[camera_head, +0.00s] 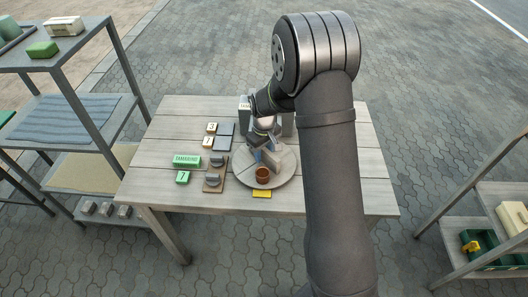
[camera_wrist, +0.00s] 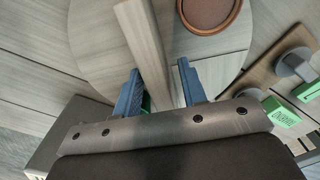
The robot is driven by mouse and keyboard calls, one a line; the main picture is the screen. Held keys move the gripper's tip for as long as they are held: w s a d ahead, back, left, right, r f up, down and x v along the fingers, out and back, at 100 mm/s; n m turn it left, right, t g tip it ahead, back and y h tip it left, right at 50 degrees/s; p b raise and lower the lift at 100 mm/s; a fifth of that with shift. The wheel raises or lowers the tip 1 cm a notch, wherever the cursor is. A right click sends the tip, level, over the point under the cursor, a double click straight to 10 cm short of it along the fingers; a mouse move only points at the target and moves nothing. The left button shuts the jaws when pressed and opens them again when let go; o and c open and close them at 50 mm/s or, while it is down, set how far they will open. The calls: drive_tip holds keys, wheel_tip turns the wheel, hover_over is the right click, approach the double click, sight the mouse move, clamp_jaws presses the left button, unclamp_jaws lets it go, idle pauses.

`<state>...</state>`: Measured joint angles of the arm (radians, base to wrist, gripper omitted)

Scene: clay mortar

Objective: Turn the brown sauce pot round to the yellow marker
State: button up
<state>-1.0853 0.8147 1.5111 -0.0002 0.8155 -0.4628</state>
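A round pale-wood turntable (camera_head: 286,172) sits on the table. The brown sauce pot (camera_head: 262,175) stands on it near the front edge, just behind the yellow marker (camera_head: 262,194), which lies on the table. In the wrist view the pot (camera_wrist: 208,12) is at the top, partly cut off. An upright wooden divider (camera_wrist: 145,35) stands on the turntable. My gripper (camera_wrist: 160,88) is low over the turntable, its blue fingers open on either side of the divider. Whether a finger touches the divider is unclear. In the head view my gripper (camera_head: 258,150) is partly hidden.
A board with grey knobs (camera_head: 215,173) lies left of the turntable, with green labels (camera_head: 186,160) and numbered blocks (camera_head: 211,128) nearby. A grey box (camera_head: 246,113) stands behind. Shelves (camera_head: 70,110) are at far left and right.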

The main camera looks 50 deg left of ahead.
wheel_tip(320, 180, up, 17)
drive_tip(key=shift+r, duration=0.2)
idle(0.4)
drive_tip(key=shift+f, duration=0.1)
idle(0.4)
wheel_tip(320, 180, down, 17)
drive_tip(key=shift+f, duration=0.15)
idle(0.4)
idle(0.3)
